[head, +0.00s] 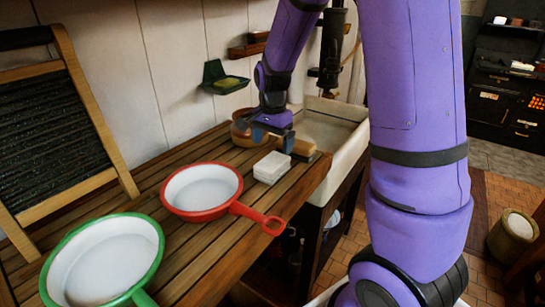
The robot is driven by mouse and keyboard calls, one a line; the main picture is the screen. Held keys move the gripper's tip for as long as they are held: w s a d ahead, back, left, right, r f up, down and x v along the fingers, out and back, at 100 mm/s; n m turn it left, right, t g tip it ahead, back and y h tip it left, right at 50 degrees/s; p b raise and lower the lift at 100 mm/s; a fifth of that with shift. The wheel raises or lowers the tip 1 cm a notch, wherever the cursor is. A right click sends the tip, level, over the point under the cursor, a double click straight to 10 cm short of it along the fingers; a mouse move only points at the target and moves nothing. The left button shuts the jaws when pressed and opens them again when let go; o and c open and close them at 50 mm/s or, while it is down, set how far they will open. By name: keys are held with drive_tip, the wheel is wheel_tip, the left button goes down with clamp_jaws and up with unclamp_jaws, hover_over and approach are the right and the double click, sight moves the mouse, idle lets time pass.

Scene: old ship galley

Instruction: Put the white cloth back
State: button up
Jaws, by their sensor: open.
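A small white block-like item (272,167), which looks like the folded white cloth, lies on the slatted wooden counter (222,262) near its right end. My gripper (273,139) is open and points down just behind and above the white item. The gripper appears empty. I cannot tell whether its fingers touch anything. A tan and grey brush-like block (303,148) sits right behind the white item, partly hidden by the gripper.
A red-rimmed pan (202,187) and a green-rimmed pan (105,262) stand on the counter at left. A brown pot (241,133) is behind my gripper. A washboard (55,140) leans on the wall. A pale sink (325,130) adjoins the counter; a green soap holder (222,78) hangs above.

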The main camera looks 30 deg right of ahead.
sight(273, 161)
drive_tip(key=s+a+r+n+t, duration=0.35)
drive_tip(key=s+r+n, duration=0.25)
drive_tip(key=s+r, duration=0.7)
drive_tip(key=s+a+r+n+t, duration=0.1)
drive_tip(key=s+a+r+n, duration=0.2)
drive_tip(key=s, duration=0.8)
wheel_tip(273, 161, up, 2)
drive_tip(key=n, duration=0.4)
drive_tip(key=shift+s+a+r+n+t, duration=0.15)
drive_tip(key=shift+s+n+t, duration=0.15)
drive_tip(key=shift+s+t, duration=0.05)
